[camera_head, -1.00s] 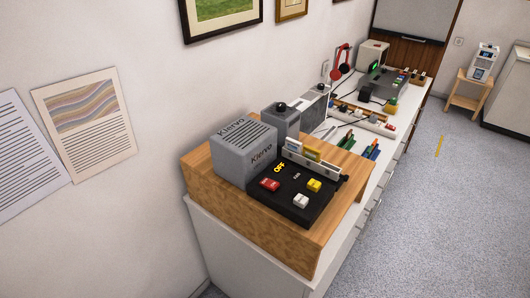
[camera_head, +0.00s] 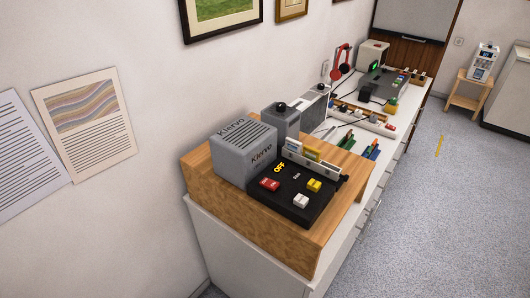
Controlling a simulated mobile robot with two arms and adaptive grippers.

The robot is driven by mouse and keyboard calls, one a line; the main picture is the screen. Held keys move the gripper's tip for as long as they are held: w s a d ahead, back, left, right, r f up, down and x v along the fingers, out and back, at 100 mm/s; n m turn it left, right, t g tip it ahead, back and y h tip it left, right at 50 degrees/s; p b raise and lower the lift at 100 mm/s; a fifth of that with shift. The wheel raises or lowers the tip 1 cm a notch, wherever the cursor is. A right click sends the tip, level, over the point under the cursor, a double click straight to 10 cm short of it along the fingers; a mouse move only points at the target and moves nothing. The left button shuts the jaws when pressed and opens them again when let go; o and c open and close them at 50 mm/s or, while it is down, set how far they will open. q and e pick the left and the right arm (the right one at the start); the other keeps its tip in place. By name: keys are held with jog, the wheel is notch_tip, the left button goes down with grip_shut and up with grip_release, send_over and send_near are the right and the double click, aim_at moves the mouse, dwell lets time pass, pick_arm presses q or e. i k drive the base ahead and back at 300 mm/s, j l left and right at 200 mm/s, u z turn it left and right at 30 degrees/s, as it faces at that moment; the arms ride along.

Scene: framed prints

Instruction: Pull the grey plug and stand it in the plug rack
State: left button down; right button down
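A white power strip (camera_head: 368,122) with several small plugs in it lies on the white counter beyond the wooden-topped box. The plugs are too small here for me to single out the grey one with certainty. A low wooden rack (camera_head: 358,108) with small items in it lies just behind the strip. Another small wooden holder (camera_head: 416,77) stands at the far end of the counter. I cannot tell which of these is the plug rack. Neither of my grippers is in view.
Red headphones (camera_head: 341,60) hang on the wall. A small wooden stand (camera_head: 466,98) is across the room.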

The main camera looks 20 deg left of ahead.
aim_at(373, 118)
jog(key=z, duration=2)
jog(key=i+u, duration=0.2)
jog(key=i, duration=0.35)
jog(key=i+u, duration=0.2)
jog(key=i, duration=0.35)
jog(key=i+l+u, duration=0.2)
jog(key=i, duration=0.35)
jog(key=i+j+u, duration=0.1)
jog(key=i+u, duration=0.2)
jog(key=i, duration=0.6)
jog(key=i+l+u, duration=0.1)
jog(key=i+u, duration=0.2)
jog(key=i, duration=0.55)
jog(key=i+l+u, duration=0.15)
jog(key=i, duration=2.3)
jog(key=j, duration=0.1)
